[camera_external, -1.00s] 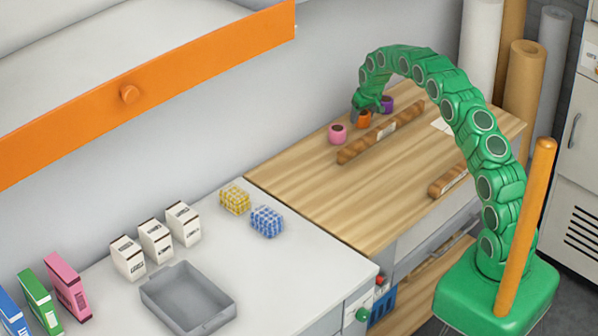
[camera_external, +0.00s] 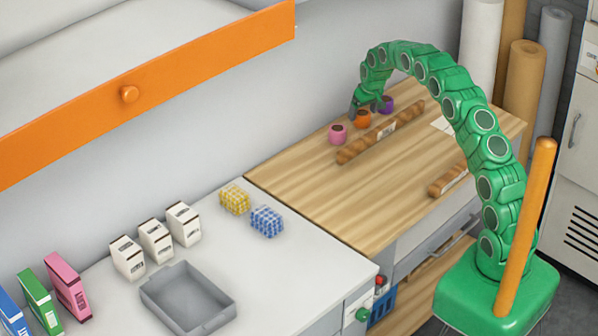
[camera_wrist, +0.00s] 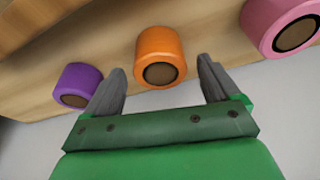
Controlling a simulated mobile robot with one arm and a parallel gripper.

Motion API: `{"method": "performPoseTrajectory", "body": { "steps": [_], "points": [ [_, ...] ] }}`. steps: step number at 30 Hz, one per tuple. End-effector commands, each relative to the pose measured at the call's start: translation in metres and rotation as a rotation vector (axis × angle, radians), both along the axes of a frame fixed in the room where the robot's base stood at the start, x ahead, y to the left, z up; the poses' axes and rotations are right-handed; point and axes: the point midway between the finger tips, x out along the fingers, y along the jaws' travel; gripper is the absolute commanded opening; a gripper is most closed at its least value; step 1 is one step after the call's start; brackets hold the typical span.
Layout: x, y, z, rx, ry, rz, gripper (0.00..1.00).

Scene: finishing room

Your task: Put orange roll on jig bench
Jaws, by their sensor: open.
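The orange roll (camera_external: 363,118) stands on the wooden bench top (camera_external: 330,190) near the wall, between a pink roll (camera_external: 338,134) and a purple roll (camera_external: 386,104). In the wrist view the orange roll (camera_wrist: 160,57) lies just beyond and between my open fingertips. My gripper (camera_wrist: 160,85) is empty, with a grey finger to each side and a gap to the roll. Which bench is the jig bench is not labelled.
Two long brown bars (camera_external: 381,133) and (camera_external: 447,180) lie on the wooden top. The middle of the wooden top is clear.

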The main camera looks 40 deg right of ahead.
Motion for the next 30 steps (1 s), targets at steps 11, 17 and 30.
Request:
{"method": "performPoseTrajectory", "body": {
  "steps": [11, 17, 30],
  "points": [
    [-0.014, 0.004, 0.054, 0.0, -0.001, 0.001, 0.89],
    [-0.022, 0.005, 0.082, 0.0, -0.001, 0.001, 0.89],
    [-0.033, 0.015, 0.105, 0.004, 0.008, 0.006, 0.89]
  ]
}}
